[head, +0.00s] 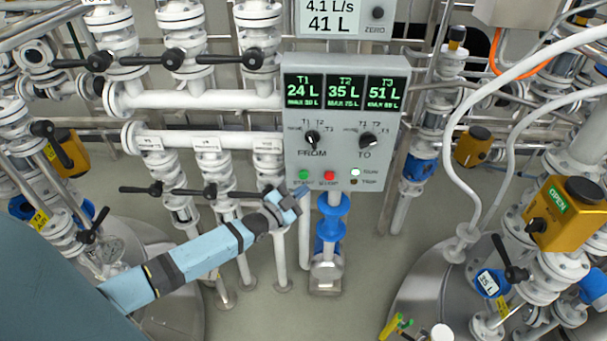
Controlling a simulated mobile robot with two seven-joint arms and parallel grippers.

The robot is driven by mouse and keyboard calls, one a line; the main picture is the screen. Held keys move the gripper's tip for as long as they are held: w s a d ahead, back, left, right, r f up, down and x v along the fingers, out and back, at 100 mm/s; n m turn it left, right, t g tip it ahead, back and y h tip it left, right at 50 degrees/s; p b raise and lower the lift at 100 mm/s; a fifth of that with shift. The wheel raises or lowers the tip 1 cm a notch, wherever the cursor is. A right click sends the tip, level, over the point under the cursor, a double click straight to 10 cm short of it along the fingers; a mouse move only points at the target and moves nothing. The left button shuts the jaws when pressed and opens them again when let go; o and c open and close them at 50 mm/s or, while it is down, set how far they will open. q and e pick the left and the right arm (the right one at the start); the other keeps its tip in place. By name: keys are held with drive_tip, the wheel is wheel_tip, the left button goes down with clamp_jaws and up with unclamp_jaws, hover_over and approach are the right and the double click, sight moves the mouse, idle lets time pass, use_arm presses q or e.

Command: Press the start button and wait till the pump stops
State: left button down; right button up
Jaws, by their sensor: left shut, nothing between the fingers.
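The grey control panel (337,193) hangs at the centre of the head view. Its green start button (303,175) is at the lower left, with the red stop button (328,175) to its right. The Run lamp (355,172) looks white and the Trip lamp (353,182) dark. The displays (345,91) read T1 24 L, T2 35 L and T3 51 L. The FROM knob (312,137) and the TO knob (368,140) sit above the buttons. My left gripper (297,194) is shut and empty just below the start button; I cannot tell whether it touches the panel. My right gripper is out of view.
A meter (329,15) above the panel reads 4.1 L/s and 41 L. White pipes with black lever valves (210,193) stand left of the panel, close to my left arm. Tanks and a yellow actuator marked OPEN (568,211) are at the right. The floor below the panel is partly clear.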

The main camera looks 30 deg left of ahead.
use_arm(q)
drive_tip(key=s, duration=0.1)
drive_tip(key=s+d+p, duration=0.1)
drive_tip(key=shift+s+d, duration=0.3)
drive_tip(key=shift+s, duration=0.05)
idle(0.4)
drive_tip(key=s+d+f+n+g, duration=0.2)
drive_tip(key=s+d, duration=0.3)
drive_tip(key=s, duration=0.3)
drive_tip(key=s+d+f+n+g+y, duration=0.1)
drive_tip(key=s+d+f+n+g, duration=0.1)
drive_tip(key=s, duration=0.6)
drive_tip(key=s+d+f+n+g, duration=0.3)
drive_tip(key=s+d+f+g, duration=0.1)
drive_tip(key=s+d, duration=0.5)
drive_tip(key=shift+f+y, duration=0.3)
drive_tip(key=shift+f, duration=0.35)
